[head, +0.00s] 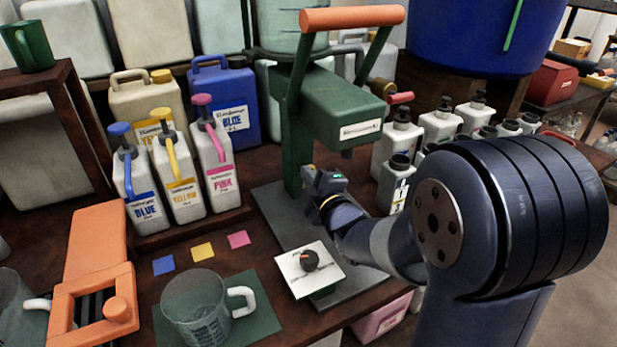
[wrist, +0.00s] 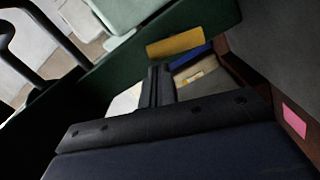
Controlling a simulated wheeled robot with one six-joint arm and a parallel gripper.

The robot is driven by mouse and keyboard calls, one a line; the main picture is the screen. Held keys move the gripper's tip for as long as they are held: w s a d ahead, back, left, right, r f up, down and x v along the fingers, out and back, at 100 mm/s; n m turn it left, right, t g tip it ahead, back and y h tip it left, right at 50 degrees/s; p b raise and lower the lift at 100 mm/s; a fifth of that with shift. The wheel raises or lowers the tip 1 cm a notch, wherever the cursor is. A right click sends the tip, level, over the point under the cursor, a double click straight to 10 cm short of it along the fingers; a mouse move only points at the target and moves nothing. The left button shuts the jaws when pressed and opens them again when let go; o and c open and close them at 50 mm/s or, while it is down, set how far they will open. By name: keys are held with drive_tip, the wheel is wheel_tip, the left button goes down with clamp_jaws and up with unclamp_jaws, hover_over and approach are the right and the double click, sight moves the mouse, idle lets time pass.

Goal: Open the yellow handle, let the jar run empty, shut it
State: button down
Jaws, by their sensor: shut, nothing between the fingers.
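A clear jar (head: 292,38) sits on top of the green press-like stand (head: 300,130), cut off by the top edge; I cannot tell its fill. A yellow flat piece (wrist: 175,43) lies against a green part in the wrist view; I cannot tell whether it is the yellow handle.
A glass mug (head: 197,308) stands on a green mat at the front. A white plate with a dark knob (head: 310,262) lies right of it. Blue, yellow and pink pump bottles (head: 182,180) stand left of the stand. White pump bottles (head: 395,140) stand close to its right.

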drive_tip(key=shift+w+d+r+m, duration=0.1)
drive_tip(key=shift+d+m, duration=0.1)
drive_tip(key=shift+m, duration=0.5)
drive_tip(key=m, duration=0.2)
drive_tip(key=d+m, duration=0.1)
drive_tip(key=m, duration=0.2)
drive_tip(key=shift+w+d+r+m, duration=0.15)
drive_tip(key=shift+w+d+m, duration=0.2)
drive_tip(key=shift+m, duration=0.05)
drive_tip(key=m, duration=0.2)
drive_tip(key=d+m, duration=0.1)
drive_tip(key=m, duration=0.1)
drive_tip(key=f+m, duration=0.1)
drive_tip(key=shift+w+d+m+g+y, duration=0.3)
drive_tip(key=shift+w+m, duration=0.05)
drive_tip(key=shift+m, duration=0.05)
drive_tip(key=shift+f, duration=0.1)
idle(0.4)
